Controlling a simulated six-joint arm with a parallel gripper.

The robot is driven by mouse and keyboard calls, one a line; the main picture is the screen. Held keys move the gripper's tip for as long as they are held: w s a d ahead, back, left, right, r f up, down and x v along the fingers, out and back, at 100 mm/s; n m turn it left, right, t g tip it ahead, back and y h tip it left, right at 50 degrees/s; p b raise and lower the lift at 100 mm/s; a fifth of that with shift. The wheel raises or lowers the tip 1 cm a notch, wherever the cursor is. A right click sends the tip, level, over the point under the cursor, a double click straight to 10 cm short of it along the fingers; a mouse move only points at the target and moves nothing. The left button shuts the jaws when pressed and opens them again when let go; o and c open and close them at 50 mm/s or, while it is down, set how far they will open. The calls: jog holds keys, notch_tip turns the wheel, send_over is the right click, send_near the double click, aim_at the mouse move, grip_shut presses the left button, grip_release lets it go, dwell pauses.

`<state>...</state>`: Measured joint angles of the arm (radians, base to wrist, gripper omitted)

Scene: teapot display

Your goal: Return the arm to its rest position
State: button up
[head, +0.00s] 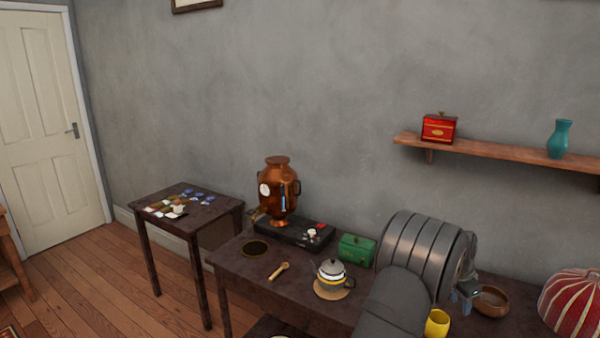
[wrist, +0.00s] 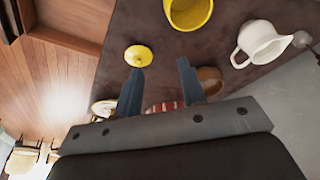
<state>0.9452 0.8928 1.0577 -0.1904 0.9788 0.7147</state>
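My gripper (wrist: 158,68) shows in the wrist view with its two blue fingers apart and nothing between them. In the head view my gripper (head: 461,299) is small and partly hidden behind my grey arm, above the right part of the dark table (head: 245,275). The arm is folded and bulky in front of the table. A yellow cup (head: 437,323) stands just in front of the gripper, and a brown wooden bowl (head: 490,301) is to its right. A teapot with white and yellow bands (head: 331,273) stands on a round mat left of the arm.
A copper urn (head: 279,190), a green box (head: 356,249) and a wooden scoop (head: 278,270) are on the table. A red striped dome (head: 575,305) is at right. A wall shelf (head: 490,149) holds a red tin and teal vase. A white jug (wrist: 262,42) shows in the wrist view.

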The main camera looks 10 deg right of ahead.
jog(key=w+f, duration=0.5)
jog(key=f, duration=0.1)
jog(key=shift+w+a, duration=0.25)
jog(key=shift+a, duration=0.1)
jog(key=shift+o, duration=0.4)
jog(key=o, duration=1.3)
jog(key=shift+s+r, duration=0.1)
jog(key=s+a+r+n+y, duration=0.1)
jog(key=s+a+r+n, duration=0.25)
jog(key=s, duration=0.35)
jog(key=s+a+r+n+y, duration=0.1)
jog(key=s+a+r+n, duration=0.1)
jog(key=s+a+n, duration=0.3)
jog(key=s+a+r+n+y, duration=0.1)
jog(key=s+a+r, duration=0.2)
jog(key=s, duration=0.5)
notch_tip(320, 180, down, 10)
jog(key=shift+f, duration=0.2)
jog(key=shift+w+d+m, duration=0.1)
jog(key=shift+m, duration=0.15)
